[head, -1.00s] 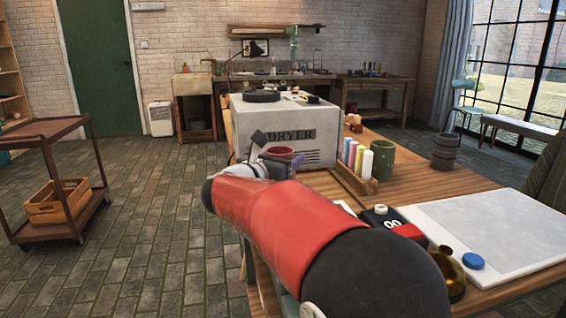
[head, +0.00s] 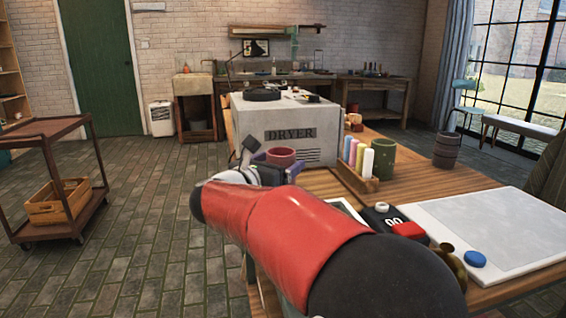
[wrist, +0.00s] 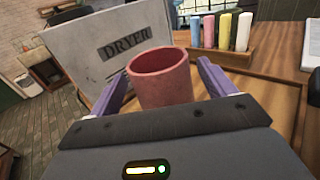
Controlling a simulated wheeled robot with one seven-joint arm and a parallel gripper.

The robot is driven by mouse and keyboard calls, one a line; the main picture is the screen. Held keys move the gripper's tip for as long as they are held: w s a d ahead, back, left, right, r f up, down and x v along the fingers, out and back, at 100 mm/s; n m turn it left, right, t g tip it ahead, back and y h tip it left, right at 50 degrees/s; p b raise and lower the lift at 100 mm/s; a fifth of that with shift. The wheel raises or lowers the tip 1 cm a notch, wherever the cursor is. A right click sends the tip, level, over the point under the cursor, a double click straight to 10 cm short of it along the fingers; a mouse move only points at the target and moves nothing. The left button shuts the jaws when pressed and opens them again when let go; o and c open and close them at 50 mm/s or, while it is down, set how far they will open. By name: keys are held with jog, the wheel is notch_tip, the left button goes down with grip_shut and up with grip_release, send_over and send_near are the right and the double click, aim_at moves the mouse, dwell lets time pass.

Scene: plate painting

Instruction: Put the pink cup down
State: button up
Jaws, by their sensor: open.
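The pink cup (wrist: 162,80) stands upright on the wooden table in front of the dryer, and its opening faces up. In the head view the cup (head: 281,156) shows just beyond my arm, its lower part partly hidden. My gripper (wrist: 164,84) is open, with one purple finger on each side of the cup. A gap shows between the cup and the right finger; on the left the gap is narrow. In the head view my gripper (head: 276,170) is mostly behind my red arm. The cup's base is hidden by the gripper body in the wrist view.
The grey dryer (head: 290,130) stands directly behind the cup. A wooden rack of coloured bottles (head: 355,181) and a green pot (head: 383,160) stand to the right.

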jog(key=b+v, duration=0.1)
jog(key=v, duration=0.8)
jog(key=shift+s+a+b, duration=0.1)
jog(key=shift+b, duration=0.25)
